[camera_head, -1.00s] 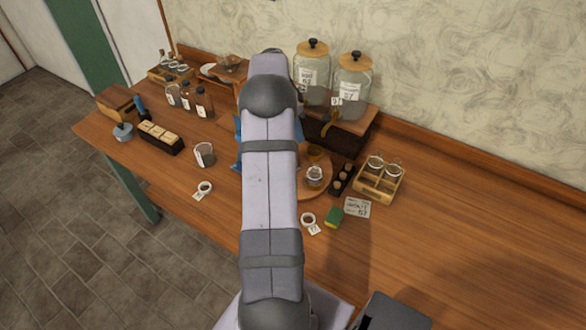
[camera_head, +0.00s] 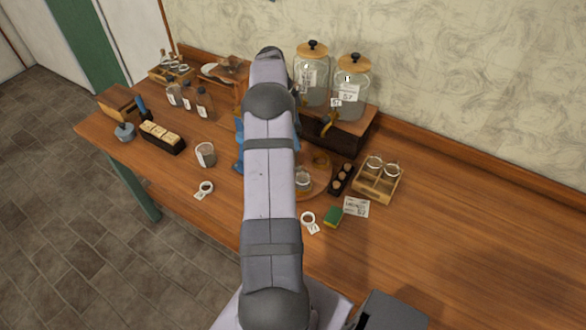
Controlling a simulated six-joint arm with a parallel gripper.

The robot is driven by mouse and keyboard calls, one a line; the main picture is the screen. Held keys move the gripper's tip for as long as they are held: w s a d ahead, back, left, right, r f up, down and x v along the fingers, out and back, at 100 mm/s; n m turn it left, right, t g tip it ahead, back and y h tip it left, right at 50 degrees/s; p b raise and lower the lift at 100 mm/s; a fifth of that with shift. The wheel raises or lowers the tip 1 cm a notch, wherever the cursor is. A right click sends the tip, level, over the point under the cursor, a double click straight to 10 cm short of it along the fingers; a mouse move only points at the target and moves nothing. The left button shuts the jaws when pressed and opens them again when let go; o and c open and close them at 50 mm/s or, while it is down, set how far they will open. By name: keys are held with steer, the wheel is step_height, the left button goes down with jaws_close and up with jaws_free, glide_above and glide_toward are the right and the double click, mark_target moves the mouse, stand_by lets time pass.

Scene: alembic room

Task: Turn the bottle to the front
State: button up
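A round wooden board (camera_head: 325,182) lies mid-table, partly hidden by my arm. A small glass jar (camera_head: 303,180) stands near its front, and a small amber-brown item (camera_head: 320,158) is farther back. A blue thing (camera_head: 239,150) shows at the left edge of my arm; I cannot tell whether it is a bottle. Several dark bottles with white labels (camera_head: 203,103) stand at the back left, apart from the board. My arm reaches over the board and hides its middle and left. My gripper is hidden behind the arm.
Two large lidded glass jars (camera_head: 350,85) stand on a wooden stand (camera_head: 345,133) at the back. A jar rack (camera_head: 377,182), sponge (camera_head: 333,217) and card (camera_head: 356,207) are on the right. A cup (camera_head: 205,155) and white tag (camera_head: 204,189) are on the left. The table's right is clear.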

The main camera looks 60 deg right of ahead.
steer(key=shift+o, duration=1.3)
steer(key=shift+w+r, duration=0.1)
steer(key=shift+s+d+p+v, duration=0.15)
steer(key=shift+s+p+v, duration=0.1)
steer(key=shift+p+v, duration=0.7)
steer(key=shift+s+d+p+v, duration=0.15)
steer(key=shift+p+v, duration=0.5)
steer(key=shift+v, duration=0.65)
steer(key=shift+s+d+p+v, duration=0.1)
steer(key=shift+s+p+v, duration=0.2)
steer(key=shift+p+v, duration=0.65)
steer(key=shift+r, duration=0.35)
